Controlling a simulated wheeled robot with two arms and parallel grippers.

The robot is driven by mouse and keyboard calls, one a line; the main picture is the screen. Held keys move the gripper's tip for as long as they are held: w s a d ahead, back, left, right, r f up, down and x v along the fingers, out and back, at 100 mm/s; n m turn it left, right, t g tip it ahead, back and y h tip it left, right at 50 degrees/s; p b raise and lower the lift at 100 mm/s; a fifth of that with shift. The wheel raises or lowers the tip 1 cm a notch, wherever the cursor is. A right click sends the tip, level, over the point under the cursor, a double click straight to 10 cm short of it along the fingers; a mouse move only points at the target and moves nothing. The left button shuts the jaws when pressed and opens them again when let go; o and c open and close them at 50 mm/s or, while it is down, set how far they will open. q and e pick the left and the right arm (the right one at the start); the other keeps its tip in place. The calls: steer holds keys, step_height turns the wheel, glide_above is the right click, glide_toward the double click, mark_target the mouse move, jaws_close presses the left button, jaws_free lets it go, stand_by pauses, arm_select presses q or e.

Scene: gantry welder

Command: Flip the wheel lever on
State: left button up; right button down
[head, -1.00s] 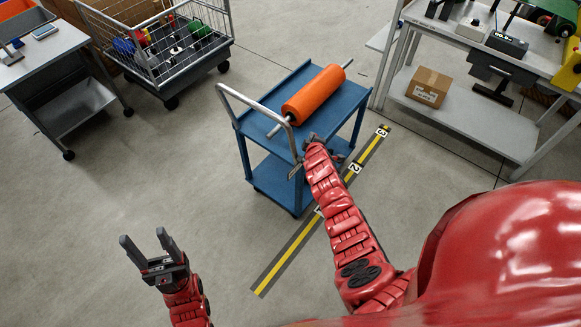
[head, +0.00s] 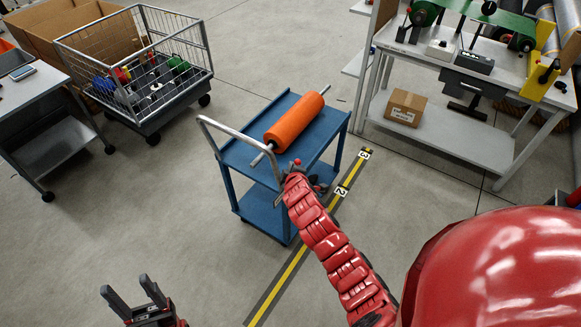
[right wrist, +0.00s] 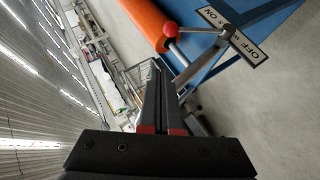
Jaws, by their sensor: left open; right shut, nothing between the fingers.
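The wheel lever is a thin metal rod with a red ball knob (right wrist: 170,30) by the near corner of the blue cart (head: 237,156). Its label plate (right wrist: 247,47) reads ON at one end and OFF at the other. In the right wrist view the rod points left from its pivot, towards the ON side; I cannot tell its exact setting. The red knob (head: 297,162) also shows in the head view. My right gripper (right wrist: 158,70) is shut and empty, below the knob in its wrist view and apart from it. My left gripper (head: 128,285) is open and empty, at lower left.
An orange roller (head: 295,122) lies on the cart's top, beside a metal push handle (head: 232,128). A wire trolley (head: 140,70) stands at the back left. A workbench (head: 450,125) with a cardboard box (head: 405,107) is at the right. Floor left of the cart is clear.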

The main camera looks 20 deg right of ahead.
steer(key=b+v, duration=0.1)
steer(key=v, duration=0.3)
steer(key=shift+s+r, duration=0.1)
steer(key=shift+r, duration=0.15)
stand_by(0.3)
